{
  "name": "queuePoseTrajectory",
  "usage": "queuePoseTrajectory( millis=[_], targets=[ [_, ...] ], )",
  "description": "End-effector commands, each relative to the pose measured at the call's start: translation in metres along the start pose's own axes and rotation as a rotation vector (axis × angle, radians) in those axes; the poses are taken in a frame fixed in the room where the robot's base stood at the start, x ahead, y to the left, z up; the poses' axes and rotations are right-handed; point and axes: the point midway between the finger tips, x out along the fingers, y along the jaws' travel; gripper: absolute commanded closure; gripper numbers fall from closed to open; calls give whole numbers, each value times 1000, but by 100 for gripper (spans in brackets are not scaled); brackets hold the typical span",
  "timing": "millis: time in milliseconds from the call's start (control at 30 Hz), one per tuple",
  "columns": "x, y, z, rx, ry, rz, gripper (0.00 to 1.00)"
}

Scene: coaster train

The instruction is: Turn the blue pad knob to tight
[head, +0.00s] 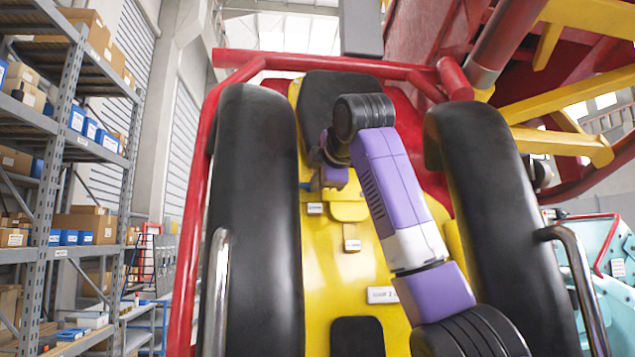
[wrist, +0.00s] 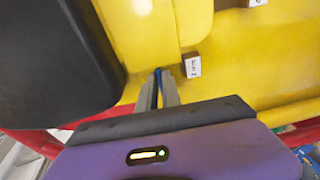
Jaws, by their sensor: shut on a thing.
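My gripper (wrist: 163,84) shows in the wrist view with its two long grey fingers close together. A sliver of the blue pad knob (wrist: 157,79) shows between the fingers, which are shut on it. Most of the knob is hidden by the fingers, so I cannot tell which way it is turned. A small white label plate (wrist: 193,67) sits just right of the fingertips; its text is too small to read. In the head view my purple arm reaches up to the left side of the yellow seat back (head: 330,250), and the fingers are not clear there.
Thick black padded restraints (head: 255,220) and (head: 495,220) flank the seat, with a black headrest (head: 325,90) at its top. A red tube frame (head: 192,210) surrounds it. Shelves with boxes (head: 85,225) stand at left. In the wrist view a black pad (wrist: 55,60) lies close left of the fingers.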

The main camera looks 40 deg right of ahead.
Motion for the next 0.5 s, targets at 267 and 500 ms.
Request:
queuePoseTrajectory(
  millis=[267, 500],
  targets=[
    [0, -2, 2, 2, -2, -4, 70],
    [0, -1, 1, 0, -1, -3, 70]
  ],
)
